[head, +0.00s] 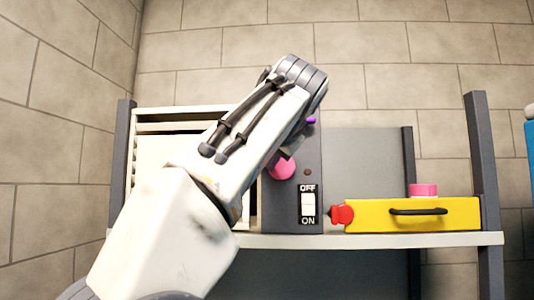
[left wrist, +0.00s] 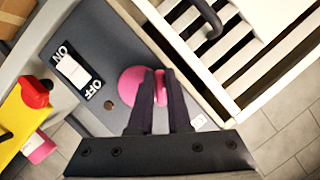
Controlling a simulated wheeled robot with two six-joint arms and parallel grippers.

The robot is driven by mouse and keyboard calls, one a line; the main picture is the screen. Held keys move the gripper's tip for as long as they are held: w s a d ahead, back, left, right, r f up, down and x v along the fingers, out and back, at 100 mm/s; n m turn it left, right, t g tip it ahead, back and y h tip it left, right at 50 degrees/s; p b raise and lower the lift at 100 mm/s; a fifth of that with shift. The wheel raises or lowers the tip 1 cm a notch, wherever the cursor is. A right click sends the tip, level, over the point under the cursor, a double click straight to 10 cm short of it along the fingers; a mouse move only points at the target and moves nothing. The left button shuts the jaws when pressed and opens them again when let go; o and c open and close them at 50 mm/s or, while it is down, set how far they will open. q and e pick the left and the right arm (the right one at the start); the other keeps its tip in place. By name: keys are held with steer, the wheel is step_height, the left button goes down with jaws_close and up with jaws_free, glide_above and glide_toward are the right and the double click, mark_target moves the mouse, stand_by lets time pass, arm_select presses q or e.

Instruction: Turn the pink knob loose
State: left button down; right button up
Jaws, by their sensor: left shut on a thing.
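The pink knob (head: 283,169) sits on the front of a dark grey panel box (head: 277,212), partly hidden by my left arm in the head view. My left gripper (left wrist: 160,76) is shut on the knob. In the head view its fingers are mostly hidden behind my own wrist. My right gripper is in neither view.
An OFF/ON switch (head: 308,205) is below the knob. A yellow case (head: 440,215) with a red end (head: 342,215) and a pink cylinder (head: 423,190) stand to the right. A white slatted unit (head: 150,160) is left of the box. All rest on a shelf (head: 400,240).

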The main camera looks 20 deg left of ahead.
arm_select(q)
steer(key=shift+d+n+t+h+p, duration=0.1)
steer(key=shift+n+t+h+p, duration=0.25)
steer(key=shift+n+h, duration=1.65)
steer(key=shift+n+y, duration=0.3)
steer(key=shift+n, duration=0.1)
steer(key=c, duration=0.9)
jaws_free()
steer(key=shift+w, duration=0.1)
steer(key=shift+o, duration=0.2)
steer(key=v, duration=1)
steer(key=shift+s, duration=0.25)
